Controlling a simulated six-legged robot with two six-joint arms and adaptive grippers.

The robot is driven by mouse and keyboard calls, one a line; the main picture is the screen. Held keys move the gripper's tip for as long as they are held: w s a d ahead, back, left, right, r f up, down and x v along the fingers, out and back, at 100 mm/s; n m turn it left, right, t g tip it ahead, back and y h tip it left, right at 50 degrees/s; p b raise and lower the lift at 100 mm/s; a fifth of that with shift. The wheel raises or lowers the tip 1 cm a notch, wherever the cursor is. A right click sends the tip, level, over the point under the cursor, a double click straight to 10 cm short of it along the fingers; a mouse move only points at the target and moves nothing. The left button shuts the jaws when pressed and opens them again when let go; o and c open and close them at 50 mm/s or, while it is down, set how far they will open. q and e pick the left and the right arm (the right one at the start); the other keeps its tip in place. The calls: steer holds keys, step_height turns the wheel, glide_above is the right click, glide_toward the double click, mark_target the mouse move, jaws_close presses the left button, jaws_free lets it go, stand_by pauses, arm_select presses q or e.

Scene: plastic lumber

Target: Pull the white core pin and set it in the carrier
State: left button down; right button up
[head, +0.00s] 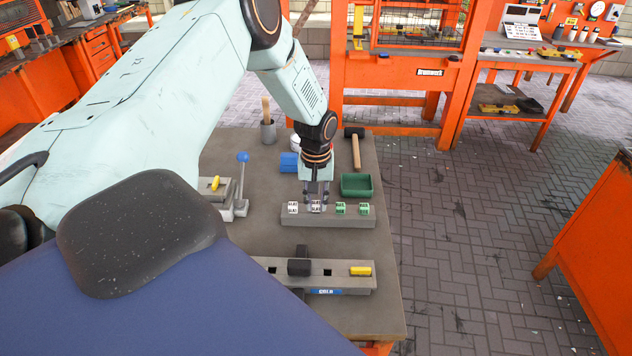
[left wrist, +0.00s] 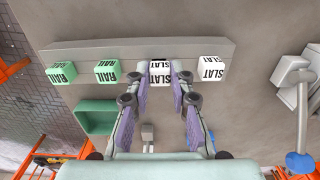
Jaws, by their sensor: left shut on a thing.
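A white block marked SLAT (left wrist: 160,72) is between the fingertips of my left gripper (head: 317,207); it also shows in the head view (head: 316,204). The gripper points down and is shut on it, at a long grey bar (head: 327,220). The bar also shows in the wrist view (left wrist: 135,50). Another white SLAT block (left wrist: 211,69) stands on the bar beside the held one. Two green RAIL blocks (left wrist: 108,71) stand on the other side. The held block's lower end is hidden, so I cannot tell whether it is seated. My right gripper is out of view.
In front lies a grey fixture (head: 345,286) with square holes, a black knob (head: 299,267) and a yellow piece (head: 360,271). Behind the bar are a green tray (head: 357,186), a mallet (head: 356,150) and a blue block (head: 289,162). A blue-knobbed lever (head: 242,158) stands left.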

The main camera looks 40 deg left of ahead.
arm_select(q)
steer(key=shift+f, duration=0.2)
steer(key=c, duration=1.1)
jaws_free()
steer(key=o, duration=0.4)
steer(key=shift+r, duration=0.1)
step_height(320, 180, up, 7)
steer(key=p, duration=0.7)
